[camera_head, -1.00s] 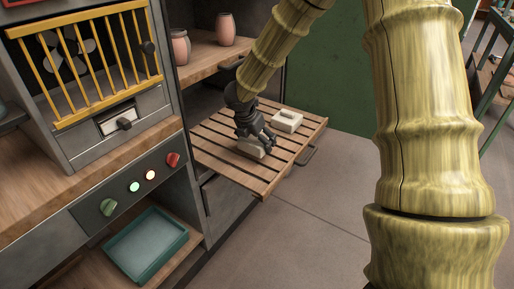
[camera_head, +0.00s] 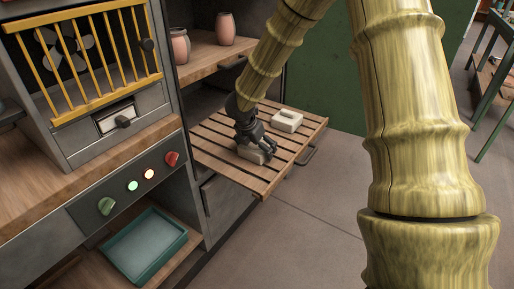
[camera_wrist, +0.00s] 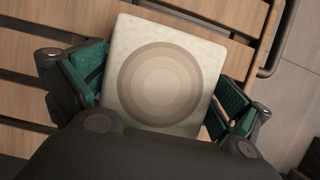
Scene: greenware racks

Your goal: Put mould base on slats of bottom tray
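The mould base (camera_head: 252,154) is a pale, squarish block over the slats of the pulled-out bottom tray (camera_head: 222,146). In the wrist view the mould base (camera_wrist: 165,75) shows a round, stepped recess in its face. My gripper (camera_head: 257,146) reaches down around it. In the wrist view the teal pads of my gripper (camera_wrist: 160,95) lie along its left and right sides, with no clear gap. I cannot tell whether its underside touches the slats. A second pale block (camera_head: 288,120) with a raised top sits farther back on the tray.
Pink vases (camera_head: 226,29) stand on the shelf above the tray. At left are a yellow-barred kiln front (camera_head: 85,62), a control panel with knobs (camera_head: 138,185) and a teal bin (camera_head: 148,243). A handle (camera_head: 306,156) sticks out from the tray's front edge. Open floor lies right of it.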

